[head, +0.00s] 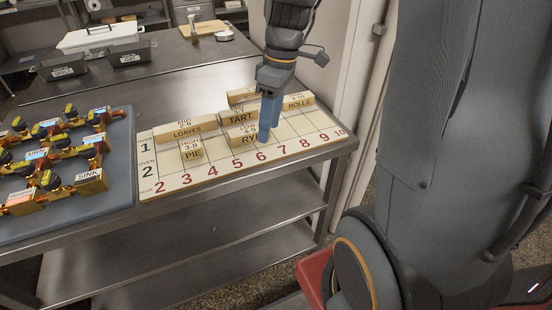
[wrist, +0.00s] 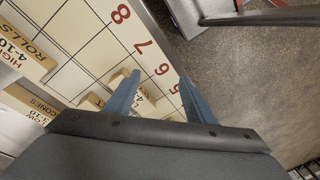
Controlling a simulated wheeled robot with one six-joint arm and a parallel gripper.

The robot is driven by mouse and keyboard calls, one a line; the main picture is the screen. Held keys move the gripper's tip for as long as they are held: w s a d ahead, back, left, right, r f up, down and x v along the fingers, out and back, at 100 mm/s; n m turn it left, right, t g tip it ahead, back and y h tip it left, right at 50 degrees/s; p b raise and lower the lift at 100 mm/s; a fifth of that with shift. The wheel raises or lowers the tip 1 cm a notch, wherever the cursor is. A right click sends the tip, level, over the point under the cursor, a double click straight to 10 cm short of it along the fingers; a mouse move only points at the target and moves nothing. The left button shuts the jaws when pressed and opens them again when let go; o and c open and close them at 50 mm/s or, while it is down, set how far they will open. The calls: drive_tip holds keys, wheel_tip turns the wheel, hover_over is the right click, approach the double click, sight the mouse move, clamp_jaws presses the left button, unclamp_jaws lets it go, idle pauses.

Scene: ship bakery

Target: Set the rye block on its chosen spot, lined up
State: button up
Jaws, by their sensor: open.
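The rye block (head: 237,138) is a tan block with a lettered front, lying on the white numbered board (head: 177,181) in the row marked 2, above about the 5 and 6. In the wrist view the fingers of my gripper (wrist: 158,84) stand apart. A lettered tan block, probably the rye, shows partly between and beside them; whether they touch it cannot be told.
A loaves block (head: 188,131), a pie block (head: 192,153), a tart block (head: 237,117) and a rolls block (head: 298,101) lie on the board nearby. A blue-grey tray (head: 122,180) of brass valve pieces is at left. Board squares toward the front right are bare.

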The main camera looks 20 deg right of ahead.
drive_tip(key=s+a+f+m+h, duration=0.2)
drive_tip(key=s+f+m, duration=0.2)
drive_tip(key=s+m, duration=0.5)
drive_tip(key=shift+s+a+f+t, duration=0.2)
drive_tip(key=shift+t, duration=0.2)
